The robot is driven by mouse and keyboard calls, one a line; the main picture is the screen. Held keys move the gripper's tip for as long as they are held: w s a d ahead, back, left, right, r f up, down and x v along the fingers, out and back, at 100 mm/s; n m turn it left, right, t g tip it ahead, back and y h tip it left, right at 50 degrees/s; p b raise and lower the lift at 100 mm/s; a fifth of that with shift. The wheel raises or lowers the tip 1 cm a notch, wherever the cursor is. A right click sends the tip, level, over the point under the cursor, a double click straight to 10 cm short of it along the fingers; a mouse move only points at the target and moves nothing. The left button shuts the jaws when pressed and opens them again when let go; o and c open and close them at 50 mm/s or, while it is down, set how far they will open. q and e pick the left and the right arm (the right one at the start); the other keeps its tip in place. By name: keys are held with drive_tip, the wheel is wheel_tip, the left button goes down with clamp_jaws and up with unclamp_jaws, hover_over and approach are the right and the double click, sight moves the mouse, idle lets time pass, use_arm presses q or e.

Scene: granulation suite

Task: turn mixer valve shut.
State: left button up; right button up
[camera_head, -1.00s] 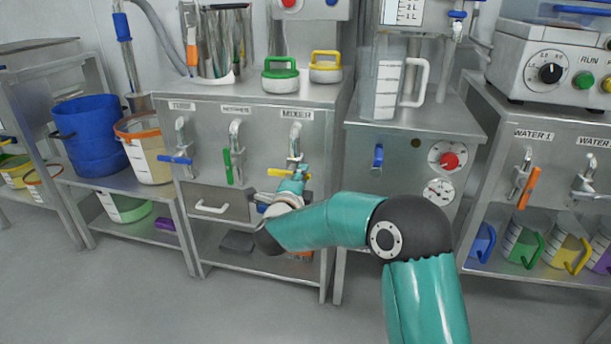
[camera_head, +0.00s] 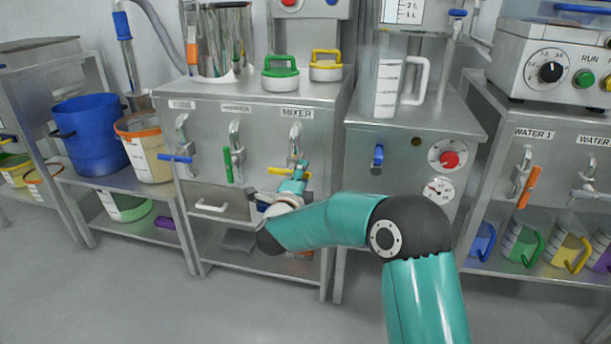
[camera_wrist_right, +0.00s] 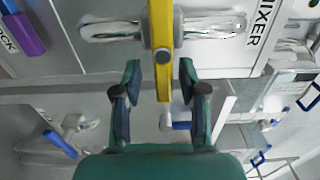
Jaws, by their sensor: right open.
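The mixer valve is a steel tap (camera_head: 295,140) under the MIXER label, with a yellow lever (camera_head: 279,170) lying about level across it in the head view. My right gripper (camera_head: 293,178) is right at this lever and partly covers it. In the right wrist view, the yellow lever (camera_wrist_right: 161,45) runs down between the two dark fingers of my right gripper (camera_wrist_right: 161,70). The fingers are open, one on each side of the lever, with gaps showing. My left gripper is not in view.
A tap with an upright green lever (camera_head: 228,164) and one with a level blue lever (camera_head: 175,158) are left of the mixer valve. A drawer handle (camera_head: 211,206) sits below them. A purple block (camera_wrist_right: 24,34) shows in the wrist view. Floor in front is clear.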

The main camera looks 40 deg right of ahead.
drive_tip(key=v, duration=1.2)
drive_tip(key=shift+d, duration=0.1)
wheel_tip(320, 180, down, 17)
drive_tip(key=s+n+g+y+p, duration=0.1)
drive_tip(key=s+n+y+p, duration=0.1)
drive_tip(key=n+y+p, duration=0.4)
drive_tip(key=s+a+f+n+g+y, duration=0.1)
drive_tip(key=s+a+f+n+y, duration=0.15)
drive_tip(key=f, duration=0.25)
drive_tip(key=s+a+f+n+g+y, duration=0.1)
drive_tip(key=s+a+f+n+y, duration=0.1)
drive_tip(key=a+f+n, duration=0.25)
drive_tip(key=s+a+f+n+g+y+p, duration=0.1)
drive_tip(key=s+a+f+n+g+y, duration=0.3)
drive_tip(key=s+a+n, duration=0.45)
drive_tip(key=s+a+f+n+g+y, duration=0.3)
drive_tip(key=s+a+f+n+g, duration=0.15)
drive_tip(key=s, duration=0.65)
wheel_tip(320, 180, up, 39)
drive_tip(key=p, duration=3.8)
drive_tip(key=shift+a+f, duration=0.25)
drive_tip(key=shift+a, duration=0.05)
